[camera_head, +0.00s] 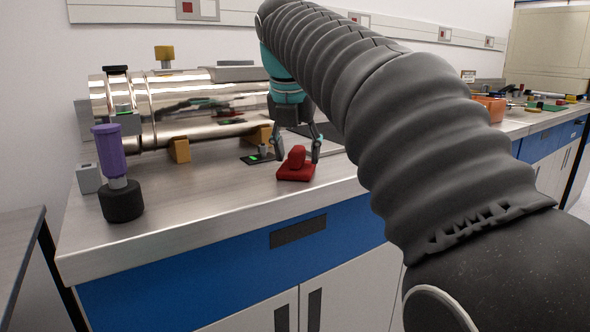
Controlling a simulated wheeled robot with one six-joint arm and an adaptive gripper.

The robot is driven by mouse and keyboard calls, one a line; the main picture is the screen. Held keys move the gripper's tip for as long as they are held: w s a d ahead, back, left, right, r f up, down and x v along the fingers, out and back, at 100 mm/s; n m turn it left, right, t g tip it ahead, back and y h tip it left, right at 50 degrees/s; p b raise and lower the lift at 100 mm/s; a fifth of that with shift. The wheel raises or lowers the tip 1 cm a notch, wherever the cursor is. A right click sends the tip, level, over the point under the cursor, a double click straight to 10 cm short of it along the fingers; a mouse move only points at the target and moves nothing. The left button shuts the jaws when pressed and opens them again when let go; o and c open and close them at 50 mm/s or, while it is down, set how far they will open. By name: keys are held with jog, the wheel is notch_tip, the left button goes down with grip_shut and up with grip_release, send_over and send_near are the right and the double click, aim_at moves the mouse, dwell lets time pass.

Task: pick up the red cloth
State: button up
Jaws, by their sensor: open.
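The red cloth (296,172) lies bunched on the steel bench top, with a flat base and a raised lump in its middle. My gripper (297,158) points down over it, with one finger on each side of the raised lump. The fingers are open and spread, and no grip on the cloth shows. I cannot tell whether the fingertips touch the cloth or the bench.
A shiny metal cylinder (200,100) on orange supports (179,150) stands behind. A purple-handled tool (107,150) on a black base stands at left. A small black plate with a green light (258,158) lies near the cloth. The front bench (200,225) is clear.

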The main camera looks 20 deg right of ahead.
aim_at(301, 147)
jog(key=shift+f, duration=0.1)
grip_shut()
dwell(0.3)
jog(key=shift+r+p, duration=0.3)
jog(key=shift+r, duration=0.35)
jog(key=r, duration=0.1)
jog(key=r+p, duration=0.1)
jog(key=d+r, duration=0.1)
jog(key=shift+w+r+p, duration=0.25)
jog(key=shift+r+p, duration=0.05)
jog(key=shift+r, duration=0.05)
jog(key=w+d+r+p, duration=0.1)
jog(key=w+d+r, duration=0.3)
jog(key=d, duration=0.5)
notch_tip(301, 147, up, 2)
jog(key=shift+d+p, duration=0.35)
